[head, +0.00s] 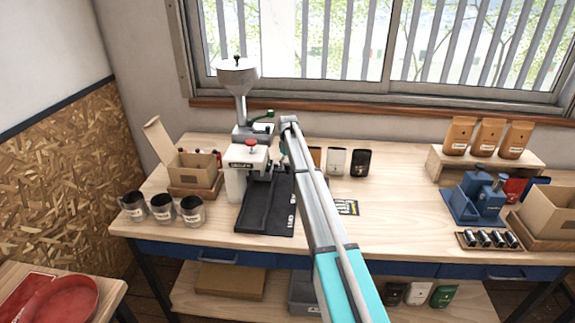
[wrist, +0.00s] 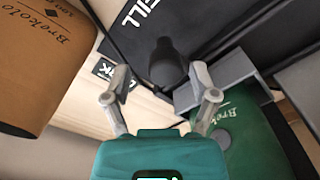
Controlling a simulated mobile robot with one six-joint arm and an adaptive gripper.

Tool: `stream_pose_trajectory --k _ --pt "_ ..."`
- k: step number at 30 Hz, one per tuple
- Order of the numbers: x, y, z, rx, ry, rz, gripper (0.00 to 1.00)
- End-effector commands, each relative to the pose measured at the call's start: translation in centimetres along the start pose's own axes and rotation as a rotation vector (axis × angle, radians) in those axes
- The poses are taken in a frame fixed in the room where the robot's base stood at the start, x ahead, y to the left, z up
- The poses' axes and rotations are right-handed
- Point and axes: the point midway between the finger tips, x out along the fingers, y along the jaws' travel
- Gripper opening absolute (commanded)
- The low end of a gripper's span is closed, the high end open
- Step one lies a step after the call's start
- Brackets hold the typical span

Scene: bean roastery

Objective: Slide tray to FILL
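A black base (head: 258,213) with white lettering lies on the bench in front of the white sealing machine (head: 247,158). In the wrist view the word FILL shows on its black surface (wrist: 195,25). A dark rounded knob (wrist: 166,62) stands beside a grey angled metal piece (wrist: 228,80), which may be part of the tray; the tray itself is hard to make out. My gripper (wrist: 160,72) is open, its fingertips apart on either side of the knob in the picture. I cannot tell whether they touch it. In the head view my arm hides the gripper and part of the base.
A green pouch (wrist: 245,125) is close to the gripper's right, and a brown pouch (wrist: 40,60) is at left. Mugs (head: 162,208) and an open carton (head: 193,170) stand left. A blue device (head: 475,200) is at right. The bench's middle right is mostly clear.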

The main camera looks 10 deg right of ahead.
Motion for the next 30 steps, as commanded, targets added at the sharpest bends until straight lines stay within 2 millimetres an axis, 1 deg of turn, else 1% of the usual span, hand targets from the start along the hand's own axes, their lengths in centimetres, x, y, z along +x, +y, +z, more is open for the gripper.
stream_pose_trajectory --k 8,14,20,30 --pt "0.0 -0.2 0.1 -0.001 -0.001 -0.002 0.77" --pt "0.0 -0.7 0.7 -0.001 -0.002 -0.002 0.77" --pt "0.0 -2.0 2.0 -0.001 -0.002 -0.003 0.77" --pt "0.0 -5.3 5.3 -0.002 -0.002 -0.003 0.77"
